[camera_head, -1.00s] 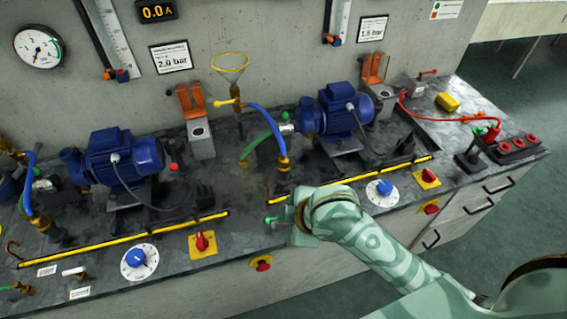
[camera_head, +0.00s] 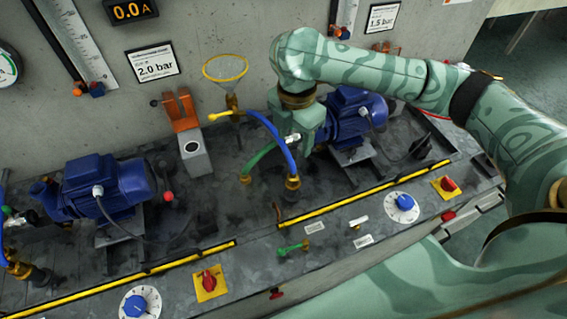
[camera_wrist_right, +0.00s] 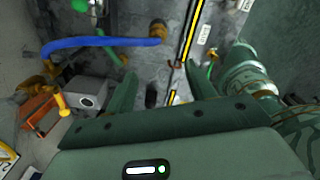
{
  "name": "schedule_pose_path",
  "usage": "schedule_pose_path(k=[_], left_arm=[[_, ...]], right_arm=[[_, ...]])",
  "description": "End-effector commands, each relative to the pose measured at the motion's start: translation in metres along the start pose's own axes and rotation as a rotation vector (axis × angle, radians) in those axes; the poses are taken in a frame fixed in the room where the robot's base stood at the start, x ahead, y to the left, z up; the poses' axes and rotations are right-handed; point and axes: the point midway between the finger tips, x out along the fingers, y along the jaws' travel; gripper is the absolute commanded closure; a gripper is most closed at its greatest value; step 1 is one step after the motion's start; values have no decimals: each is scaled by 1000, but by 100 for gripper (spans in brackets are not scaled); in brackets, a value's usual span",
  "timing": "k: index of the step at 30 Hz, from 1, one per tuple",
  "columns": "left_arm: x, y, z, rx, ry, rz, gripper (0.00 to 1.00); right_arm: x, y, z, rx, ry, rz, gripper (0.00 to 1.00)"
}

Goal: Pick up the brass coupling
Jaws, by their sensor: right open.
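A brass coupling (camera_head: 292,182) sits upright at the lower end of the blue hose, on the dark bench top. In the right wrist view a brass fitting (camera_wrist_right: 157,30) shows at the hose's end, beyond the fingers. My right gripper (camera_head: 307,148) points down beside the blue hose, behind and slightly right of that coupling, in front of the right blue pump. In the right wrist view its fingers (camera_wrist_right: 163,88) are wide apart with nothing held between them. I cannot tell whether it touches the hose. My left gripper is not in view.
The blue hose (camera_head: 268,130) and green hose (camera_head: 258,158) arch close to the gripper. The right pump (camera_head: 362,108) stands behind it. A funnel (camera_head: 226,69) and a grey block with an orange bracket (camera_head: 182,110) are left. A yellow strip (camera_head: 350,193) crosses in front.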

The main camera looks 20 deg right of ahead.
Motion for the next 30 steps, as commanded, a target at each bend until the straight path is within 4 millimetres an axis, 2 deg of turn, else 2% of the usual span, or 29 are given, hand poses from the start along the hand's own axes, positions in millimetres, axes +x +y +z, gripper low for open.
schedule_pose_path(k=[4,12,15,23,30], left_arm=[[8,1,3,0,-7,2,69],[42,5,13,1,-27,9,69],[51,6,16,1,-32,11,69],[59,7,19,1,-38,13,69],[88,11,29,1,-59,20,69]], right_arm=[[13,0,2,0,1,-9,45],[83,0,2,0,3,-13,45],[100,1,2,0,2,-11,45],[117,2,3,1,0,-6,45],[158,7,8,-1,4,-11,45]])
